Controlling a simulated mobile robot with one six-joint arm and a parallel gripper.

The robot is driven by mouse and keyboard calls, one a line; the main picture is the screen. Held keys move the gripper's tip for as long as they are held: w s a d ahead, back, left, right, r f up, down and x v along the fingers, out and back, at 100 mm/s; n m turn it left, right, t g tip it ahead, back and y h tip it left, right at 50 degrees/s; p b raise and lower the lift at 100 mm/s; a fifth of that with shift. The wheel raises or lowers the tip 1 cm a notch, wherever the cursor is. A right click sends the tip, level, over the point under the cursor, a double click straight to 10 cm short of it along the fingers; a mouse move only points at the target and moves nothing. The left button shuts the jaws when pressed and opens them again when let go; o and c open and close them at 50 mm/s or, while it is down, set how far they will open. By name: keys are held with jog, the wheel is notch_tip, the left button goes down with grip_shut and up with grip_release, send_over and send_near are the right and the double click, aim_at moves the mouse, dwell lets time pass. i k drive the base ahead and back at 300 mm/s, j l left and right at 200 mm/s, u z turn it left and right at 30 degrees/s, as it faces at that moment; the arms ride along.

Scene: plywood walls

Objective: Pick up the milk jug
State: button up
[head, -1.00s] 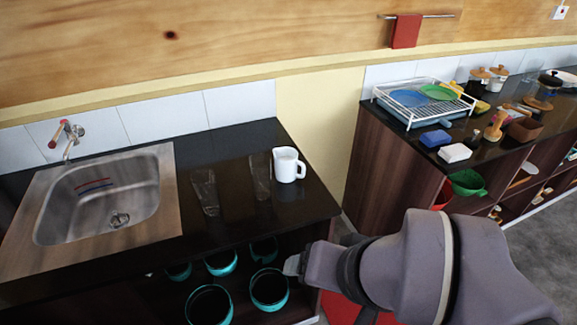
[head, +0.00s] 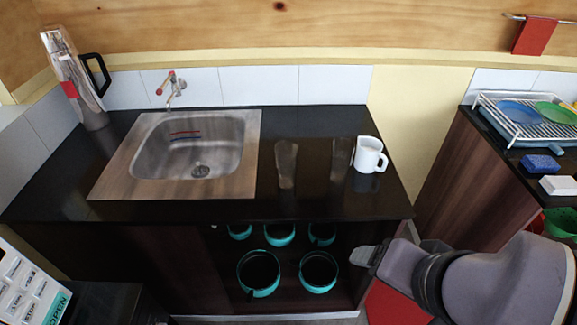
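The milk jug (head: 369,155) is a small white jug with a handle, upright on the right end of the black sink counter (head: 230,208). My gripper (head: 366,256) is at the lower right in the head view, in front of the counter's right end, below its top and apart from the jug. The fingers are small and seen from an angle, so I cannot tell whether they are open or shut. Nothing shows in them.
Two clear glasses (head: 286,163) (head: 340,158) stand left of the jug. A sink (head: 190,150) and a steel kettle-like vessel (head: 75,80) are further left. Teal pots (head: 319,271) sit on the shelf below. A gap separates the right-hand counter with a dish rack (head: 525,118).

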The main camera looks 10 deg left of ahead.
aim_at(369, 149)
jog(key=i+l+u, duration=0.4)
jog(key=l, duration=0.2)
jog(key=i+l+u, duration=0.15)
jog(key=l, duration=0.15)
jog(key=i+l+u, duration=0.2)
jog(key=l, duration=0.15)
jog(key=l+u, duration=0.2)
jog(key=l, duration=0.15)
jog(key=i+l, duration=0.05)
